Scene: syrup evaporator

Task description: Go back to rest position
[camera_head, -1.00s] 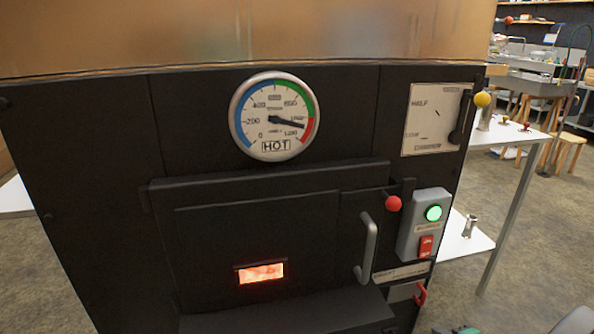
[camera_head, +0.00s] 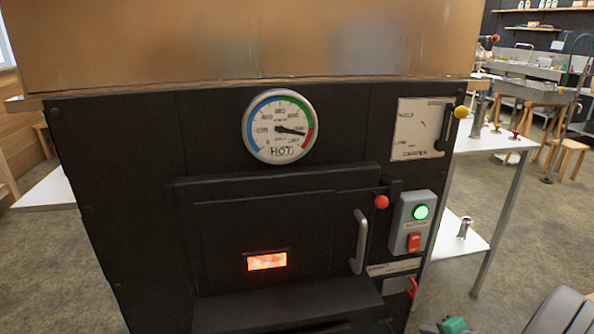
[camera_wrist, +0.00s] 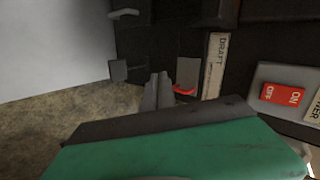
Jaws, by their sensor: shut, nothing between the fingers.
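My gripper (camera_wrist: 158,90) is shut and empty in the wrist view, its two grey fingers together beyond a dark and green body part of mine. It points toward the lower front of the black evaporator, near the red draft lever (camera_wrist: 185,91); I cannot tell the exact gap. In the head view, a green and grey part of my arm shows at the bottom right edge, and the fingertips are not visible. The evaporator front (camera_head: 130,200) fills the middle. Its firebox door (camera_head: 230,230) is shut, with a glowing window (camera_head: 267,261).
The dial (camera_head: 280,126) points into red above the word HOT. The power box (camera_head: 408,225) has a lit green lamp and a red switch (camera_wrist: 283,95). A white table (camera_head: 500,142) stands behind at right. Open floor lies to the right (camera_head: 530,240).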

